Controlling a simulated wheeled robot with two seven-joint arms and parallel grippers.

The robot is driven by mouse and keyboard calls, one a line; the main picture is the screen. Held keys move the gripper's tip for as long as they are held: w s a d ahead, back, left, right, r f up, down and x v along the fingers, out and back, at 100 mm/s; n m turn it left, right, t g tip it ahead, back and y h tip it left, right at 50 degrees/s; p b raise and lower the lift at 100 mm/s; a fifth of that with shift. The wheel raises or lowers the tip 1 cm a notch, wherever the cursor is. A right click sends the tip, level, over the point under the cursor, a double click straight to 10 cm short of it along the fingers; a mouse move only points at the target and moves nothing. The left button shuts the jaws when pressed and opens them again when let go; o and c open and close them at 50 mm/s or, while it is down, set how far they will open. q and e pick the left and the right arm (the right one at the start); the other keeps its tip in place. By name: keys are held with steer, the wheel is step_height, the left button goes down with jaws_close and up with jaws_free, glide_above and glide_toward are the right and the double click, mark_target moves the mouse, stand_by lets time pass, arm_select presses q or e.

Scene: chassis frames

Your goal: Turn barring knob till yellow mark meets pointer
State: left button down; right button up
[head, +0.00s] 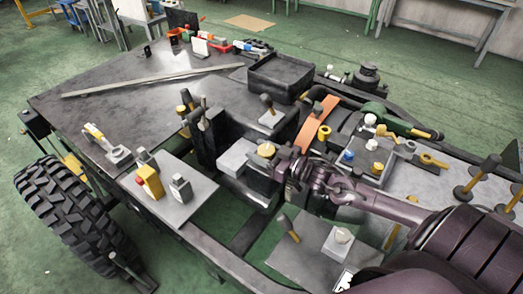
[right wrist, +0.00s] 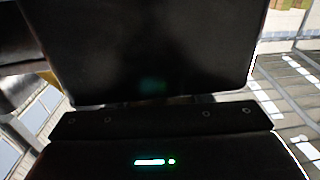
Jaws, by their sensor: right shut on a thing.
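My right arm comes in from the lower right in the head view. Its gripper (head: 284,168) is at the side of a dark block on the chassis, shut on what seems to be the barring knob, which the fingers hide. A round yellow cap (head: 266,150) sits on top of that block, just left of the gripper. I cannot make out the yellow mark or the pointer. The right wrist view is mostly filled by a dark body with a small green light, and no fingertips are clear there. My left gripper is not in view.
A grey plate (head: 200,208) at front left carries a yellow box with a red button (head: 150,180). Black upright posts and a black tray (head: 281,75) stand behind. Levers and yellow knobs crowd the right. A big tyre (head: 72,215) is at the left.

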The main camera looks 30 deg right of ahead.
mark_target(260, 147)
steer(key=shift+r+n+g+y, duration=0.1)
steer(key=shift+n+g+y, duration=0.25)
steer(key=shift+y, duration=0.25)
steer(key=o, duration=1)
steer(key=shift+a, duration=0.1)
step_height(260, 147, up, 20)
steer(key=shift+f, duration=0.1)
